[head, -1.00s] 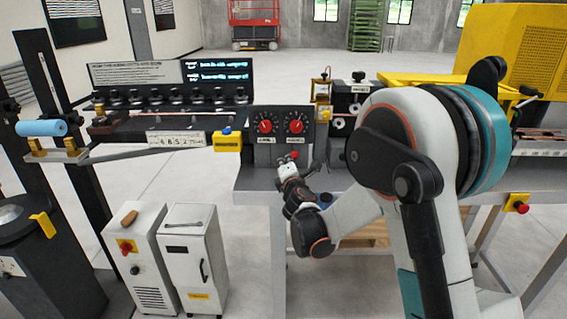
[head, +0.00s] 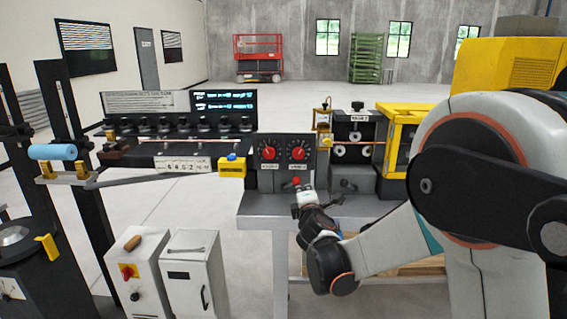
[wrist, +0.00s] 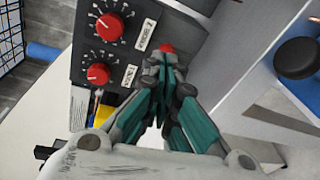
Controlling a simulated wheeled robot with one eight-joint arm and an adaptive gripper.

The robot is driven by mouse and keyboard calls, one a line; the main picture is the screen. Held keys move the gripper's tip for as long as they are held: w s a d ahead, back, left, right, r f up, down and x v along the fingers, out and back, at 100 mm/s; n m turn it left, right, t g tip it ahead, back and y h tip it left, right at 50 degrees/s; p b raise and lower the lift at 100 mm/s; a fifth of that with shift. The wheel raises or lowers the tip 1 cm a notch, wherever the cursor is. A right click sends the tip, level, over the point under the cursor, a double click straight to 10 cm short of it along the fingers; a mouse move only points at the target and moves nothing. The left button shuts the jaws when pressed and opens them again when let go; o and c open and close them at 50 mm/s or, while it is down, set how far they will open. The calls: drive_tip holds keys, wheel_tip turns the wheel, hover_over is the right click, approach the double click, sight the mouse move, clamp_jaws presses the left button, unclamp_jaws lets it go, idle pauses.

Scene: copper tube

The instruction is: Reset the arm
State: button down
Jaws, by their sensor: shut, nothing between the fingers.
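My gripper (head: 303,194) is shut and empty, low in front of the dark control panel (head: 281,151) on the bench. The panel carries two red dials, a left dial (head: 268,153) and a right dial (head: 298,152). In the wrist view my gripper (wrist: 165,62) has its teal-lined fingers together. A red knob (wrist: 167,47) shows just beyond the fingertips; I cannot tell whether they touch it. The wrist view also shows the dials at the upper left. My arm fills the right of the head view, its elbow bent.
Right of the panel stands a roller unit (head: 354,140), with a yellow machine (head: 500,65) behind my arm. A yellow box with a blue button (head: 232,166) is left of the panel. White cabinets (head: 192,275) stand on the floor at lower left. Open floor lies between them and the bench.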

drive_tip(key=s+d+r+m+g+h, duration=0.2)
drive_tip(key=s+d+m, duration=0.4)
drive_tip(key=s, duration=0.2)
drive_tip(key=s+d+r+m+g+h, duration=0.1)
drive_tip(key=s+d+r+m+g, duration=0.15)
drive_tip(key=s+d+m, duration=0.4)
drive_tip(key=s+f+m+g+y, duration=0.1)
drive_tip(key=s+f+m+g, duration=0.1)
drive_tip(key=s, duration=1.2)
drive_tip(key=s+f+m+g+y, duration=0.1)
drive_tip(key=s+f+m+g, duration=0.2)
drive_tip(key=s, duration=1.1)
drive_tip(key=f+m, duration=0.2)
drive_tip(key=m, duration=0.1)
drive_tip(key=shift+d, duration=0.3)
